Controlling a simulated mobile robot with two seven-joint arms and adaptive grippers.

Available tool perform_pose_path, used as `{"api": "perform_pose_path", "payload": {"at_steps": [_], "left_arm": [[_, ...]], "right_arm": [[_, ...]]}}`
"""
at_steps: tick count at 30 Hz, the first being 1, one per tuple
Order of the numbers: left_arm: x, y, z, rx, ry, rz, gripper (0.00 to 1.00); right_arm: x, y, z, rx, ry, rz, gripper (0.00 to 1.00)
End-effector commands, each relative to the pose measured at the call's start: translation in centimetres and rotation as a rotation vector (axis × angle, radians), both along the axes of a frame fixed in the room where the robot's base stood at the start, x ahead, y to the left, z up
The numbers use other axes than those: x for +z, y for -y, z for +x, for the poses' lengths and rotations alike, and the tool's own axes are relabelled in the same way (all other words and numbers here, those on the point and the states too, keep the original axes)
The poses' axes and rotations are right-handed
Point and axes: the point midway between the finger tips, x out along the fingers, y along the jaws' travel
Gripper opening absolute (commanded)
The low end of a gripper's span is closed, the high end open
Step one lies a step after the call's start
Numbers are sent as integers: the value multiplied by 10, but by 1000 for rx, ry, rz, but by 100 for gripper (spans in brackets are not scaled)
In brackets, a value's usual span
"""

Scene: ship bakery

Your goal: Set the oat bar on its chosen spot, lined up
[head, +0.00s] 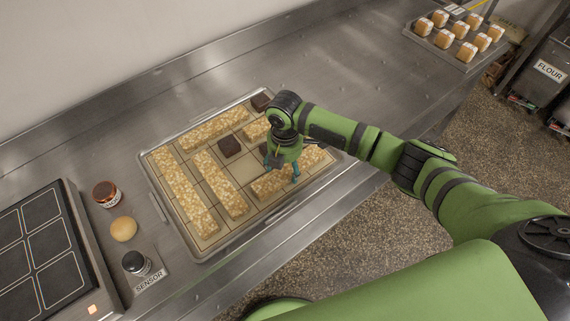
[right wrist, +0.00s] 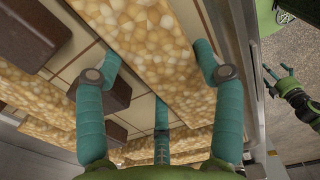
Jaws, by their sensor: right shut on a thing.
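My right gripper (head: 282,174) reaches down over the right part of a gridded tray (head: 152,192). It is shut on a pale, grainy oat bar (head: 267,187). In the right wrist view the held oat bar (right wrist: 150,48) runs between the teal fingers (right wrist: 158,78). It lies at or just above the tray surface; I cannot tell which. Other oat bars lie in the tray: one along the left side (head: 183,192), one beside it (head: 219,183), and one at the back (head: 214,129). My left gripper (right wrist: 281,78) shows only in the right wrist view, empty, fingers apart.
Dark brown blocks (head: 229,146) stand among the bars, close to my right fingers. A tray of small loaves (head: 460,30) stands far right. The steel counter behind is clear.

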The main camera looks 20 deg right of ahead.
Motion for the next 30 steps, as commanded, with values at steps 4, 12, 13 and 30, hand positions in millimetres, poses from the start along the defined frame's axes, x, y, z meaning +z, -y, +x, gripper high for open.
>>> {"api": "perform_pose_path", "payload": {"at_steps": [4,12,13,30], "left_arm": [[-1,0,0,1,-1,1,92],[-1,-1,0,2,0,1,92],[-1,-1,1,2,0,1,92],[-15,-1,4,2,6,0,92]], "right_arm": [[-2,0,0,0,0,0,92],[-2,0,0,0,-1,0,92],[-2,0,0,0,-1,0,92],[84,0,1,1,4,0,92]]}}
